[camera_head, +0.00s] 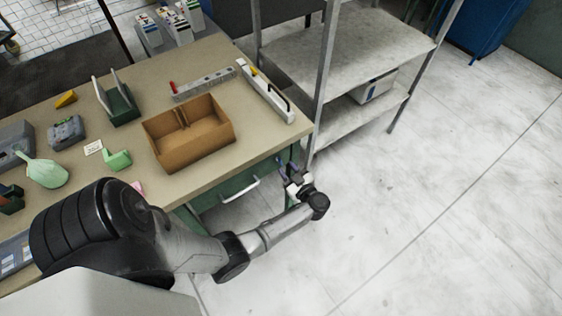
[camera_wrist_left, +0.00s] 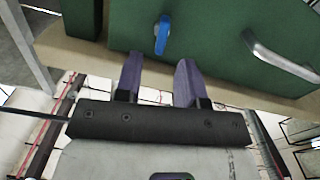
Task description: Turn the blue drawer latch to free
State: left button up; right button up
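The blue drawer latch (camera_wrist_left: 162,35) sits on the green drawer front (camera_wrist_left: 215,40), its long side close to upright in the left wrist view. The silver drawer handle (camera_wrist_left: 280,58) is to its right there. My left gripper (camera_wrist_left: 158,78) is open and empty, its two purple fingers pointing at the drawer front, with the latch a little beyond the gap between them. In the head view my left gripper (camera_head: 291,175) is by the table's front right corner, right of the drawer handle (camera_head: 241,190). I cannot make out the latch there. My right gripper is not in view.
The worktable (camera_head: 215,65) holds a brown divided box (camera_head: 190,135), a level-like white bar (camera_head: 265,92), a green scoop (camera_head: 45,172) and other small items. A metal shelf rack (camera_head: 345,50) stands right of it. The floor at right is clear.

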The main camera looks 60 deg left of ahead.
aim_at(281, 162)
pick_arm(q)
jog(key=shift+s+a, duration=0.15)
jog(key=shift+a, duration=0.9)
jog(key=shift+s+a, duration=0.1)
jog(key=shift+a, duration=0.95)
